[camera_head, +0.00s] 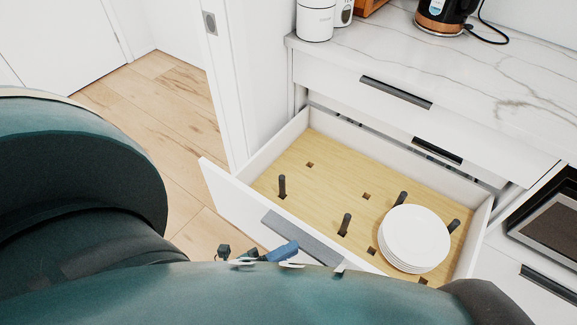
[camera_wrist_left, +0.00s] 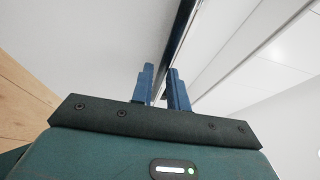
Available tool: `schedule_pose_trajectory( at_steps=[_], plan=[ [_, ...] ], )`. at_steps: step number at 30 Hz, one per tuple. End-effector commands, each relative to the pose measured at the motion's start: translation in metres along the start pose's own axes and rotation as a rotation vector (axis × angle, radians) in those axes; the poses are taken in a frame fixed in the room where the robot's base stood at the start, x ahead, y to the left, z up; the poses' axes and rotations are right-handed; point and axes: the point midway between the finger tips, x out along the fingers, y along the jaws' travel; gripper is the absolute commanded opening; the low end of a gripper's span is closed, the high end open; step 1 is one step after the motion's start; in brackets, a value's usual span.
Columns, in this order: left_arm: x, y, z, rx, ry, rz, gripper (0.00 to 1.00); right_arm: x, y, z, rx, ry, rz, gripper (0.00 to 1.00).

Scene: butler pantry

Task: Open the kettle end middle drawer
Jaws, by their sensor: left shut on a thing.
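A white drawer (camera_head: 232,207) stands pulled far out, showing its pale wooden peg-board bottom (camera_head: 325,180). Its grey bar handle (camera_head: 305,243) runs along the outside of the front. My left gripper (camera_head: 280,252) is at this handle, mostly hidden behind my teal arm. In the left wrist view my two blue fingers (camera_wrist_left: 163,92) are shut on the dark handle bar (camera_wrist_left: 178,42), which passes between them. My right gripper is not in view.
A stack of white plates (camera_head: 415,237) and several dark pegs (camera_head: 282,186) are in the drawer. Closed fronts with dark handles (camera_head: 396,92) are above it. The marble counter (camera_head: 460,75) holds a kettle (camera_head: 443,14) and white canisters (camera_head: 315,20). Wooden floor (camera_head: 150,95) is clear at left.

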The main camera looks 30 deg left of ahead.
Motion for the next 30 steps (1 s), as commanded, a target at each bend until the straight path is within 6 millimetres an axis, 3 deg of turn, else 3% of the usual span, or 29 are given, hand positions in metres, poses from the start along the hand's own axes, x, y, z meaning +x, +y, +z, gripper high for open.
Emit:
schedule_pose_trajectory(
  at_steps=[8,9,16,30],
  plan=[
    [-0.0003,0.0002,-0.0001,-0.001,0.000,0.000,0.00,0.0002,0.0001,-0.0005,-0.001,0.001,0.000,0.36],
    [-0.0003,0.0002,-0.0001,-0.001,0.000,0.000,0.19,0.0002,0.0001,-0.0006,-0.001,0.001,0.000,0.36],
    [-0.0002,0.0002,0.0000,0.000,0.000,0.000,0.38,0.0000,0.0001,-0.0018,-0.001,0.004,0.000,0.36],
    [0.0019,0.0001,0.0053,0.001,0.002,0.000,0.38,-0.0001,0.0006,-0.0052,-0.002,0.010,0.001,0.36]
  ],
)
